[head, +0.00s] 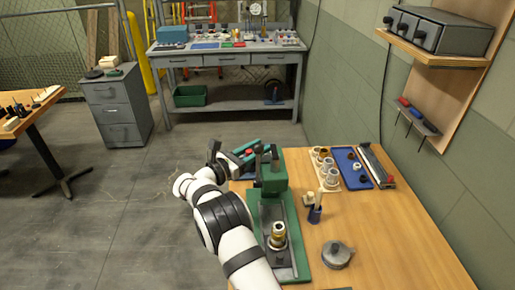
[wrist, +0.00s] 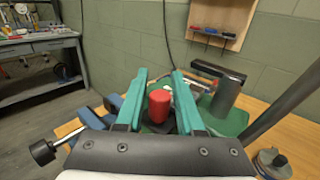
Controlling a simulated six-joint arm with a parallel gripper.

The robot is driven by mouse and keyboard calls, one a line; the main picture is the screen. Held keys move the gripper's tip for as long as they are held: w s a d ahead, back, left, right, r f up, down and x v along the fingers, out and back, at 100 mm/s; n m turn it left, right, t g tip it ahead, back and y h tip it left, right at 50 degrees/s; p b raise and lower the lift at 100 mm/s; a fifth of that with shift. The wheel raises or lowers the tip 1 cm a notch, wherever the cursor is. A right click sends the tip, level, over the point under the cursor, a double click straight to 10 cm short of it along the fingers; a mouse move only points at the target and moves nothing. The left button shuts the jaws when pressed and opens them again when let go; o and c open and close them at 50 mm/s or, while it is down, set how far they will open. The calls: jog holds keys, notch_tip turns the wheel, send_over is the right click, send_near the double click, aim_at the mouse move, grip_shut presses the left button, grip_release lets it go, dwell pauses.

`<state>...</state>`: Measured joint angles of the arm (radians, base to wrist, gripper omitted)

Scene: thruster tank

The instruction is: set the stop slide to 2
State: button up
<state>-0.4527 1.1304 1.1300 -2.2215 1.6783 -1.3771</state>
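A green bench press (head: 272,178) stands on the wooden table, its base holding a brass-topped fitting (head: 278,235). My gripper (head: 247,150) is at the press's upper left, near its head. In the wrist view my gripper (wrist: 158,76) has two teal fingers spread apart. A red cylindrical knob (wrist: 159,106) shows between them, with gaps on both sides, so it does not look held. The knob sits over a dark part by a green plate (wrist: 228,122). I cannot tell for certain which part is the stop slide, and no number marks are readable.
A black knob on a metal rod (wrist: 42,152) is at the left, and a dark grey post with an arm (wrist: 228,92) is at the right. A cup (head: 315,213), a round grey pot (head: 336,254) and a blue tray (head: 352,168) stand on the table. The right front tabletop is clear.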

jog(key=shift+c, duration=0.4)
grip_shut()
